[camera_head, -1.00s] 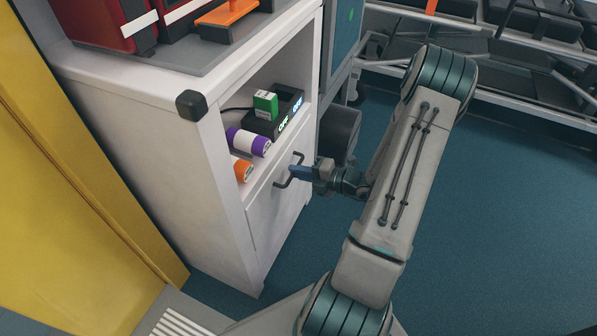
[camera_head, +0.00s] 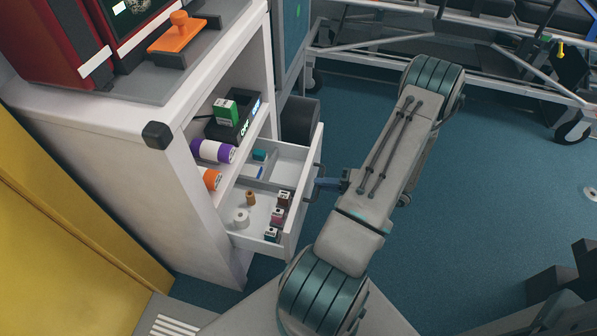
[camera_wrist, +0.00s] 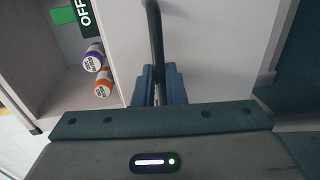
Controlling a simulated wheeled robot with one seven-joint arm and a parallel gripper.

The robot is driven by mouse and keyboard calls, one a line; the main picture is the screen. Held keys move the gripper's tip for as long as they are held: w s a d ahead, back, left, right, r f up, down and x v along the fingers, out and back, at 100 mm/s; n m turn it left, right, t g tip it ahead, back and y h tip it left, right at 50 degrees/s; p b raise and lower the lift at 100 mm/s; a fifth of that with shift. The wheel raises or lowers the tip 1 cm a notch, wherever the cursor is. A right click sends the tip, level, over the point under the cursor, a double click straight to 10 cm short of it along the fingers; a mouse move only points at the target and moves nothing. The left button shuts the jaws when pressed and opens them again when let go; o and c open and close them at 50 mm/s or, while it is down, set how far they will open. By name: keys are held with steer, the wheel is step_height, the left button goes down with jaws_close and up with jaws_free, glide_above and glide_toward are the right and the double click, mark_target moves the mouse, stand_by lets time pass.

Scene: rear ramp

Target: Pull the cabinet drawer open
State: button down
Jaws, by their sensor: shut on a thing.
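The white cabinet (camera_head: 195,235) stands at the left in the head view. Its drawer (camera_head: 292,232) is pulled partly out, and its inside shows several small bottles and boxes, a white roll (camera_head: 241,218) and dividers. My gripper (camera_head: 326,184) is at the drawer's front, on the dark bar handle (camera_head: 317,172). In the wrist view, the blue fingers (camera_wrist: 159,86) are shut on the handle (camera_wrist: 154,35), which runs up from between them. The arm partly hides the grip in the head view.
An open shelf above the drawer holds a purple-and-white bottle (camera_head: 213,151), an orange one (camera_head: 211,179) and a black box (camera_head: 235,124). Red cases (camera_head: 60,40) and an orange-handled tool (camera_head: 180,35) lie on top. A yellow panel (camera_head: 60,240) is at the left.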

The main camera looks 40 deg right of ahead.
steer(key=f+v, duration=0.1)
steer(key=v, duration=0.7)
steer(key=shift+s+f+p, duration=0.2)
steer(key=shift+f+p, duration=0.05)
steer(key=shift+p, duration=0.15)
steer(key=shift+d, duration=0.15)
steer(key=c, duration=1.5)
jaws_free()
steer(key=p+v, duration=0.2)
steer(key=v, duration=1.1)
steer(key=shift+s+d, duration=0.2)
steer(key=shift+s, duration=0.1)
